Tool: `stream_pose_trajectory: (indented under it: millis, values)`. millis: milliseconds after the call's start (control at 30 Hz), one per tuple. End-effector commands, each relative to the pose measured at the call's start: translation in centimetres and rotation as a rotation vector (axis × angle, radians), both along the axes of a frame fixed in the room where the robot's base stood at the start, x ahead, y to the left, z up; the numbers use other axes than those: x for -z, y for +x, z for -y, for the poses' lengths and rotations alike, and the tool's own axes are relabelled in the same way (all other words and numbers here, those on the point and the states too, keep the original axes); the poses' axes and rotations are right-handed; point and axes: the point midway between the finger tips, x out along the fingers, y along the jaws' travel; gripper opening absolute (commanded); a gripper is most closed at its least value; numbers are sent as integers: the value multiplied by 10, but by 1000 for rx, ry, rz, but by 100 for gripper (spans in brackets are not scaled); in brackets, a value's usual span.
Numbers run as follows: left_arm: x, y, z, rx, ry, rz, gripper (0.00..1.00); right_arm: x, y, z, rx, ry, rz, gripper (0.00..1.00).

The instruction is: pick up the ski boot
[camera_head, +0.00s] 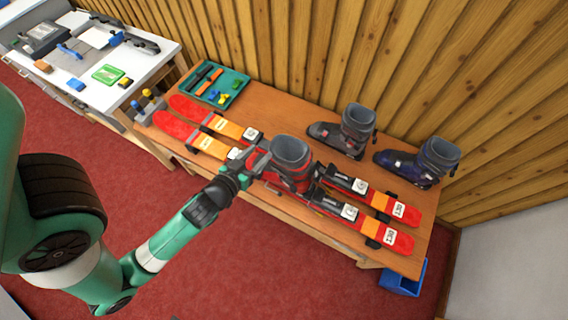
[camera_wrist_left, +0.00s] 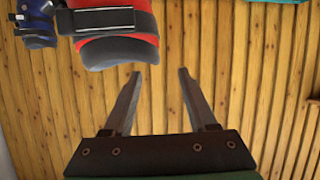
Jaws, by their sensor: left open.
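A red and grey ski boot (camera_head: 291,166) stands upright among the skis on the wooden bench. A dark grey boot (camera_head: 351,130) and a dark blue boot (camera_head: 424,163) stand behind it near the wall. My left gripper (camera_head: 262,163) is open and empty, just left of the red boot. In the left wrist view, the red boot (camera_wrist_left: 118,40) shows beyond the open fingertips (camera_wrist_left: 160,75), up and to the left, and not between them. The blue boot (camera_wrist_left: 37,27) is at that view's top left corner. My right gripper is not in view.
Red and orange skis (camera_head: 388,236) with bindings lie along the bench (camera_head: 290,116). A green tray (camera_head: 221,86) with tools is at its far left end. A wooden wall (camera_head: 330,50) rises close behind. A blue bin (camera_head: 405,281) is below the right end.

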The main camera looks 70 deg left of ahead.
Motion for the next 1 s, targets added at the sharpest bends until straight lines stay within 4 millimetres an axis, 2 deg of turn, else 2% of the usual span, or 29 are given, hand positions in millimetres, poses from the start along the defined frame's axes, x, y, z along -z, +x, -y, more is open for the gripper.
stream_pose_trajectory:
  millis: [133, 367, 633, 900, 933, 1000]
  values:
    - [8, 19, -15, -1, 1, 2, 58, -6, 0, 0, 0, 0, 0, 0]
    - [12, 26, -20, 2, 1, 2, 58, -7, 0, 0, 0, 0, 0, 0]
    - [28, 59, -41, 1, -1, 2, 58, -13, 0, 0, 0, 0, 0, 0]
    - [32, 63, -45, 3, 1, 1, 58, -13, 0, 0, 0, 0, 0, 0]
    - [32, 63, -45, 3, 1, 1, 56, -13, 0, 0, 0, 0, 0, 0]
    - [32, 63, -45, 3, 1, 1, 43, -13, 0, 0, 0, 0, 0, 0]
